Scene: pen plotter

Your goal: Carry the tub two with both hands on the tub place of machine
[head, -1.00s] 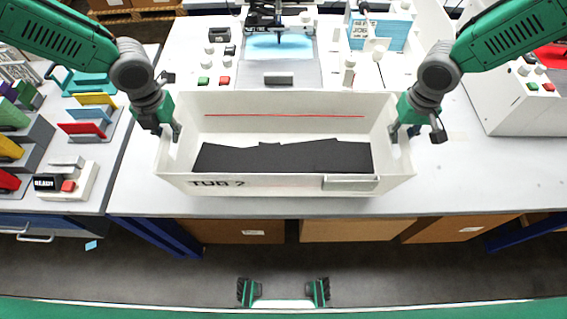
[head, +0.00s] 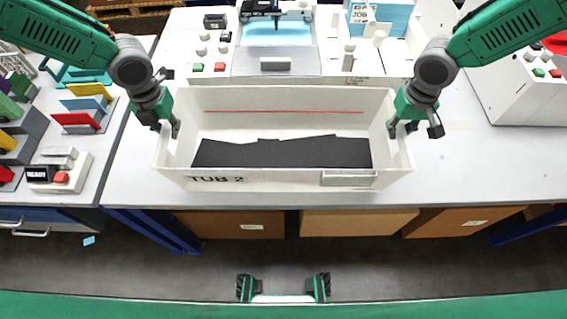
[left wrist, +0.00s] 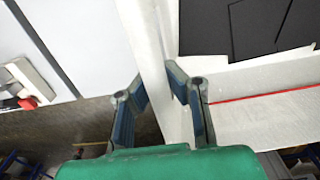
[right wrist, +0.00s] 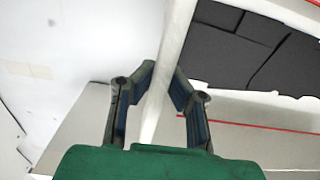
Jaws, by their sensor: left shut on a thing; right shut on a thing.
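The white tub marked "TUB 2" (head: 270,180) is in the middle of the head view, over the front part of the white table. Dark flat sheets (head: 285,153) lie inside it, and a red line runs along its far inner wall. My left gripper (head: 172,130) is shut on the tub's left end wall; the left wrist view shows its fingers (left wrist: 165,95) on both sides of that wall. My right gripper (head: 397,128) is shut on the right end wall, and its fingers (right wrist: 160,85) straddle it in the right wrist view. The machine (head: 276,62) stands just behind the tub.
Red and green buttons (head: 219,67) and small knobs stand left of the machine. A blue-white job holder (head: 371,18) and pale posts stand to its right. A white box with buttons (head: 520,90) is at the right. Coloured folders (head: 80,110) sit on the left table.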

